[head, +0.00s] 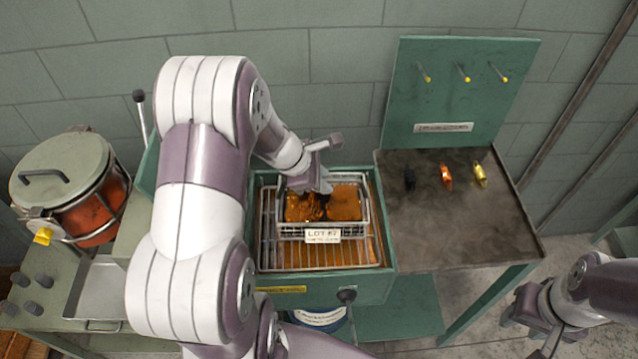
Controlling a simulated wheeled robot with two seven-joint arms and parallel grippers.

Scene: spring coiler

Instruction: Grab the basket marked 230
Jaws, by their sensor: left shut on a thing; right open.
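A wire basket (362,214) holding orange-brown pieces sits on the rack of an open green drawer or oven tray (382,256). A white tag on its front reads "LOT" and a mark I cannot read surely; I see no clear 230. My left gripper (318,186) reaches down over the basket's middle and is shut on the basket; my own fingers hide the exact grip point. My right gripper (543,335) is open and empty at the lower right, away from the basket, partly seen.
A green-framed bench (455,235) at the right has a pegged back panel (460,90) and black, orange and yellow small items. A lidded round pot (70,185) and a metal tray (95,290) stand at the left. A blue-white container (320,318) is below the drawer.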

